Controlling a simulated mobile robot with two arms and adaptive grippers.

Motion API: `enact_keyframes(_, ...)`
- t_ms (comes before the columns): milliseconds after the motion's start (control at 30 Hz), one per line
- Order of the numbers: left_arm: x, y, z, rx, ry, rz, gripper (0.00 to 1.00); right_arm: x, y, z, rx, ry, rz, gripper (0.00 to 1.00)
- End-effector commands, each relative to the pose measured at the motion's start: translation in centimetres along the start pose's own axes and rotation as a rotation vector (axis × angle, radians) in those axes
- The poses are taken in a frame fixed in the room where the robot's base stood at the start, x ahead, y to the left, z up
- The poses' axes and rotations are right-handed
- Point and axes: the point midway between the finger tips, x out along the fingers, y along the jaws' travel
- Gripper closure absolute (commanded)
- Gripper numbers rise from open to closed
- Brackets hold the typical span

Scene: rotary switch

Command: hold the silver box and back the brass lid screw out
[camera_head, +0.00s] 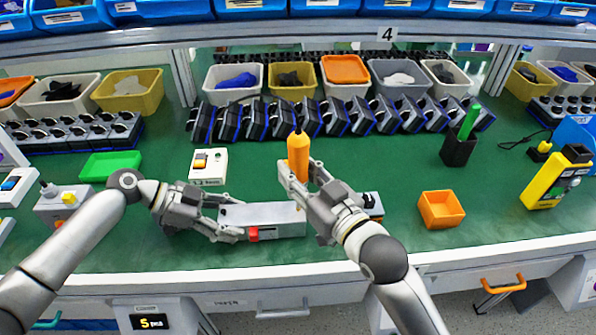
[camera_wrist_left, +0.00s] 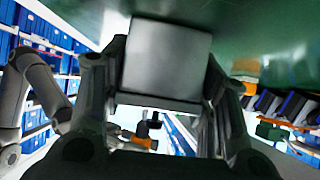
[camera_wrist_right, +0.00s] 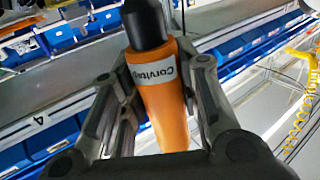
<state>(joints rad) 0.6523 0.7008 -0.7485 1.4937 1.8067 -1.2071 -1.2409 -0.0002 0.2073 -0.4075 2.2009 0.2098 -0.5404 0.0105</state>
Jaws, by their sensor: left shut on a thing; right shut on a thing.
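The silver box (camera_head: 268,214) lies on the green bench mat near its front edge, with a red part on its front face. My left gripper (camera_head: 238,224) is shut on the box's left end; the box's grey face (camera_wrist_left: 166,58) sits between its fingers in the left wrist view. My right gripper (camera_head: 306,182) is shut on an orange screwdriver (camera_head: 298,156) with a black end, upright over the right end of the box. The screwdriver's labelled handle (camera_wrist_right: 160,90) fills the right wrist view. The brass lid screw and the screwdriver's tip cannot be made out.
A white switch box (camera_head: 209,167) and a green tray (camera_head: 110,165) stand behind on the left. An orange bin (camera_head: 441,209) and a black holder with a green tool (camera_head: 459,147) stand right. A row of black-and-blue units (camera_head: 340,118) lines the back.

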Motion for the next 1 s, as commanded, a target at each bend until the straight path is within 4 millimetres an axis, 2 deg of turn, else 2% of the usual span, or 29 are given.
enact_keyframes(633,0.0,0.0,-0.1,0.0,0.002,0.0,0.9,0.0,0.0,-4.2,-0.001,0.005,0.0,1.0)
enact_keyframes(1000,0.0,0.0,-0.1,-0.001,0.002,-0.001,0.9,0.0,0.0,-4.6,-0.001,0.004,0.0,1.0)
